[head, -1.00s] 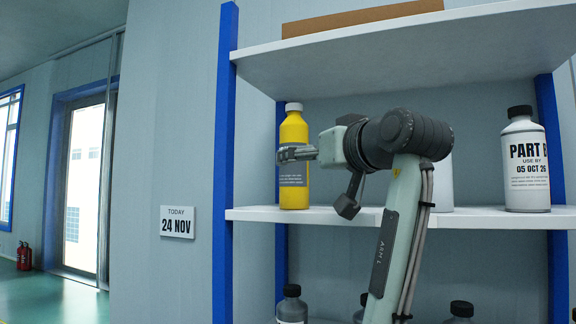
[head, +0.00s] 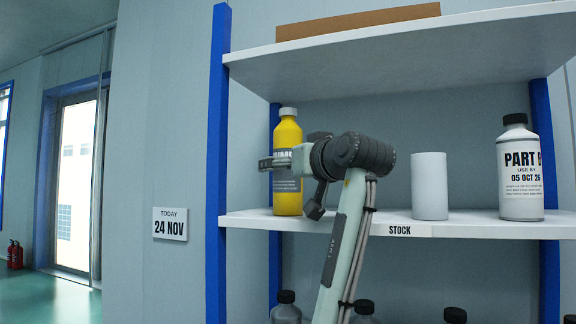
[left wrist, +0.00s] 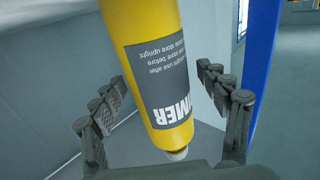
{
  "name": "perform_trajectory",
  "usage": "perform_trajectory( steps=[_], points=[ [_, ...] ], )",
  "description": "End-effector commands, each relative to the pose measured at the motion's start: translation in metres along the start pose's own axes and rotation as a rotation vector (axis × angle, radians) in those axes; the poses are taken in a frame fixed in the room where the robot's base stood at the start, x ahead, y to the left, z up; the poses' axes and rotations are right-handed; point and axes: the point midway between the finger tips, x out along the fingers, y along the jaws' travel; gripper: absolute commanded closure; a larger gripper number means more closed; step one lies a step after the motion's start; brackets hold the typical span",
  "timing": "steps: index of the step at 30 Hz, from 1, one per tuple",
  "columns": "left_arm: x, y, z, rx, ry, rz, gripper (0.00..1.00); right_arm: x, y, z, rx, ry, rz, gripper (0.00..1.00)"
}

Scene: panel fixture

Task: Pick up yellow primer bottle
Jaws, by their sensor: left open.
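The yellow primer bottle (head: 288,137) with a grey-white cap and grey label stands upright at the left end of the middle shelf. My left gripper (head: 274,163) is at the bottle's mid-height, with a finger across its front, partly covering the label. In the left wrist view, the bottle (left wrist: 150,60) appears upside down, cap towards the bottom, between the two spread fingers of my left gripper (left wrist: 161,78). Gaps show on both sides of the bottle in that view. My right gripper is in neither view.
The shelf (head: 470,230) also holds a white cylinder (head: 429,186) and a white PART bottle (head: 520,172) to the right. A blue post (head: 217,165) stands close left of the yellow bottle. An upper shelf (head: 400,52) overhangs it. Dark-capped bottles (head: 286,306) stand below.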

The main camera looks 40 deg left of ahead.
Motion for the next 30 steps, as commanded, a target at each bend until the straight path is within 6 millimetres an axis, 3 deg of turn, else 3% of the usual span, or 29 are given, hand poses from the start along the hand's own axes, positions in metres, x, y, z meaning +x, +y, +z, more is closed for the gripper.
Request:
perform_trajectory(
  steps=[3,19,30],
  points=[
    [-0.0002,0.0000,0.0002,0.000,0.000,0.000,0.26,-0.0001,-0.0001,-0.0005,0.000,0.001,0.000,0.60],
    [-0.0006,-0.0001,-0.0001,0.000,0.001,0.000,0.91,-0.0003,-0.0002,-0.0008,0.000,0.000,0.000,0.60],
    [-0.0019,-0.0014,-0.0037,-0.002,0.003,0.000,0.91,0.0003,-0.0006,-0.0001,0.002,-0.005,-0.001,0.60]
  ],
)
